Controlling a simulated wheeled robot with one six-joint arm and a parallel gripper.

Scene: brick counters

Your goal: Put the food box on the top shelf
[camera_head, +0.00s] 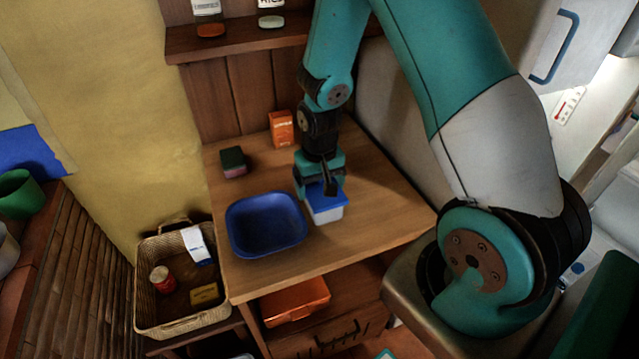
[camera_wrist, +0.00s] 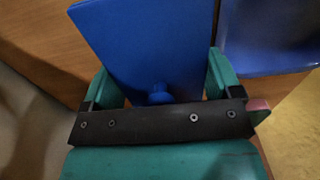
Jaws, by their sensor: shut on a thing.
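The food box (camera_head: 328,213) is a white tub with a blue lid, on or just above the wooden counter, right of the blue bowl. Its blue lid (camera_wrist: 150,40) with a small round knob fills the upper middle of the wrist view. My gripper (camera_head: 320,188) is over the lid from above, its fingers closed on the box at the knob. A wooden wall shelf (camera_head: 225,45) shows at the top of the head view, above the counter. The picture cuts off what is above it.
The blue bowl (camera_head: 266,224) is close beside the food box. A dark sponge (camera_head: 233,161) and an orange carton (camera_head: 281,129) stand farther back. A wicker basket (camera_head: 160,327) is at lower left.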

